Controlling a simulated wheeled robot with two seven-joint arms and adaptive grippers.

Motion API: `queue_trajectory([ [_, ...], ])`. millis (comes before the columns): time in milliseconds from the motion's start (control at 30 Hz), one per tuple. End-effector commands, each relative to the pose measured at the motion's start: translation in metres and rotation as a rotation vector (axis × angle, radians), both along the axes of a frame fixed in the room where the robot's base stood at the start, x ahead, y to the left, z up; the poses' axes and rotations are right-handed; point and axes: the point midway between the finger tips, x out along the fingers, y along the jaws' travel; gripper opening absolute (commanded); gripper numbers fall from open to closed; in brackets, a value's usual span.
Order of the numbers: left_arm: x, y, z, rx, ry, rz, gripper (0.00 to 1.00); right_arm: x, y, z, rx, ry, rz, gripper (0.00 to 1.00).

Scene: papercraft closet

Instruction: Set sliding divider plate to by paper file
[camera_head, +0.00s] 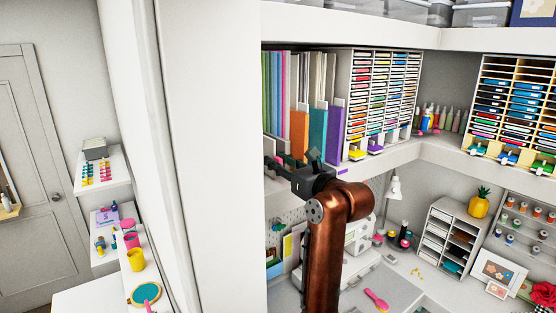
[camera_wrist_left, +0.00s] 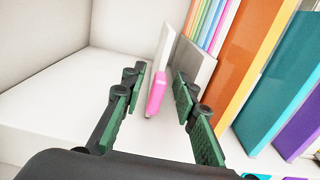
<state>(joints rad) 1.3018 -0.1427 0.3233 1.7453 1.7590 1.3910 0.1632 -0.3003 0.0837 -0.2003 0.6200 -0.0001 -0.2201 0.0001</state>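The divider plate (camera_wrist_left: 164,48) is a thin white upright panel with a pink tab (camera_wrist_left: 156,94) at its front edge, seen in the left wrist view. My left gripper (camera_wrist_left: 157,105) is open, its green-padded fingers on either side of the pink tab; I cannot tell if either touches it. In the head view my left gripper (camera_head: 280,170) is at the shelf's front edge, and I cannot make out the plate there. The paper file, upright coloured sheets (camera_head: 272,90) with orange (camera_head: 299,135), teal and purple holders, stands on the shelf to the right of the plate. My right gripper is out of view.
A bare stretch of white shelf (camera_wrist_left: 60,95) lies left of the plate. A grey panel (camera_wrist_left: 198,68) stands between the plate and the orange holder. A rack of coloured pads (camera_head: 380,95) stands further right. A white wall panel (camera_head: 215,150) borders the closet on the left.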

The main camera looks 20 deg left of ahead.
Motion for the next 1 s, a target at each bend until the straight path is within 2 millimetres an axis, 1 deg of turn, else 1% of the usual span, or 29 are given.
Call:
queue_trajectory([
  [167,0.0,0.0002,-0.0006,0.0,0.0,0.0,0.28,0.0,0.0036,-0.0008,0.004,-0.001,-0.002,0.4],
  [333,0.0,0.0001,-0.0005,0.001,0.001,0.001,0.16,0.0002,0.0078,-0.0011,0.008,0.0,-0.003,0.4],
  [567,0.0,0.0,-0.0004,0.001,0.001,0.0,0.0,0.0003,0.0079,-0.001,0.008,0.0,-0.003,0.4],
  [1000,0.0,-0.0004,-0.0004,0.001,0.001,0.0,0.0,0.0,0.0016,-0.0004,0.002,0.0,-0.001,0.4],
])
